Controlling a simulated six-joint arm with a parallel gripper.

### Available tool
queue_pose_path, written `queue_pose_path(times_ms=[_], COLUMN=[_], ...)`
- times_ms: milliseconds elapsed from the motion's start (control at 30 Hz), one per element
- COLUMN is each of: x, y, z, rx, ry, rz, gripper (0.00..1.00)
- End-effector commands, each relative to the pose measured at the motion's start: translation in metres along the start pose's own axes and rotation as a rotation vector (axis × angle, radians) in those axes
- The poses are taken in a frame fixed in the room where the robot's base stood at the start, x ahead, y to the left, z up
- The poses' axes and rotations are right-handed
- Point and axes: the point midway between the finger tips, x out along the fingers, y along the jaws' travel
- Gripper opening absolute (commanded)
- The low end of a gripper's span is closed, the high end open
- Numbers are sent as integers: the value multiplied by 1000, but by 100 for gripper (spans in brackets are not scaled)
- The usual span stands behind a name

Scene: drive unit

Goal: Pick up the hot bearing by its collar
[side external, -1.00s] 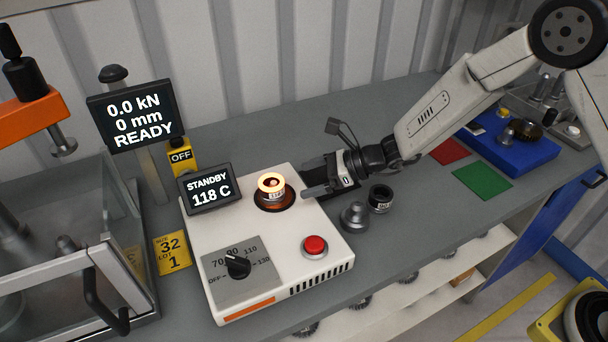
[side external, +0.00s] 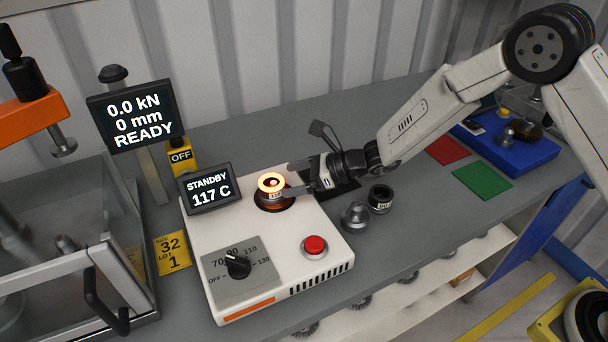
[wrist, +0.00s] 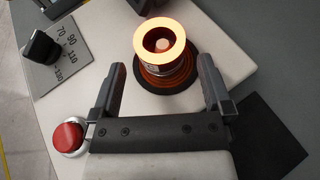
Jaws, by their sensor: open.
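The hot bearing (side external: 271,184) glows orange at its top ring and sits upright on the dark round plate of the white heater (side external: 215,225). Below the glowing ring is a paler collar with a printed label (side external: 273,196). In the wrist view the bearing (wrist: 160,48) stands ahead of my gripper (wrist: 162,75), centred a little beyond the fingertips. My gripper is open and empty, its fingers pointing at the bearing from the right in the side view (side external: 287,180). The near finger partly overlaps the plate's edge there. I cannot tell whether a finger touches the collar.
The heater display (side external: 210,189) reads STANDBY 117 C. A red button (side external: 314,245) and a dial (side external: 237,265) are on the heater. A grey metal part (side external: 355,215) and a black ring part (side external: 380,199) stand to its right. A clear-walled press (side external: 60,235) is at left.

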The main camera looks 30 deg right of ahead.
Motion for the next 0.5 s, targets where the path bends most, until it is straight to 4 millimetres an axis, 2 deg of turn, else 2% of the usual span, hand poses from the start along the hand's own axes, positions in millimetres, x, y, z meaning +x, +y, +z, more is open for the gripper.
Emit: queue_pose_path(times_ms=[500], x=[46], y=[1], z=[1], rx=[-1], ry=[0], rz=[1], gripper=[100])
